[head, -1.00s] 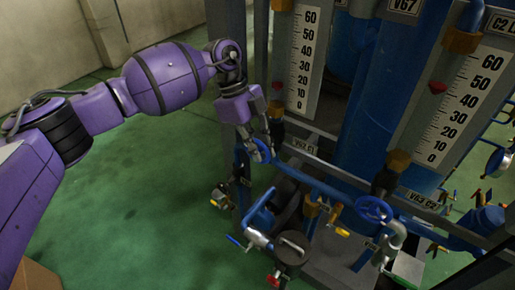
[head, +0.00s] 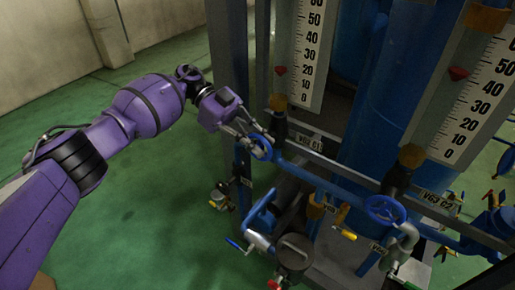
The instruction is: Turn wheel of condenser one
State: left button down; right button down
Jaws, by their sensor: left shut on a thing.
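A small blue hand wheel (head: 262,148) sits on the blue pipe by the label "VG2 C1", left of centre in the head view. My left gripper (head: 258,138) is at this wheel, its fingers shut on the rim from the upper left. The fingers cover part of the rim. A second blue wheel (head: 385,209), near the label "VG3 C2", stands to the right with nothing touching it. My right gripper is not in view.
Two white level scales (head: 308,50) and (head: 475,100) stand behind the wheels. A blue pipe (head: 325,183) joins the wheel area. Valves with yellow and red handles and a dark round vessel (head: 295,250) sit below. Green floor (head: 140,215) is clear at left.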

pick_arm(q)
jog(key=shift+w+f+g+h+b, duration=0.1)
jog(key=shift+f+g+h+b, duration=0.3)
jog(key=shift+g+h+b, duration=0.4)
jog(key=g+h+b, duration=0.1)
jog(key=h+b, duration=0.1)
jog(key=b, duration=0.1)
jog(key=shift+a+g+h+b, duration=0.1)
jog(key=shift+g+h+b, duration=0.4)
jog(key=shift+h+b, duration=0.25)
jog(key=shift+r+g+h+b, duration=0.1)
jog(key=shift+g+h+b, duration=0.55)
jog(key=shift+b, duration=0.3)
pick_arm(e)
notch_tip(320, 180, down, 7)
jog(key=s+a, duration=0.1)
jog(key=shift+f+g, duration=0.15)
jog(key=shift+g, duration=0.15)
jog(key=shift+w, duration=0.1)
pick_arm(q)
jog(key=c, duration=1.8)
grip_release()
jog(key=shift+c, duration=0.2)
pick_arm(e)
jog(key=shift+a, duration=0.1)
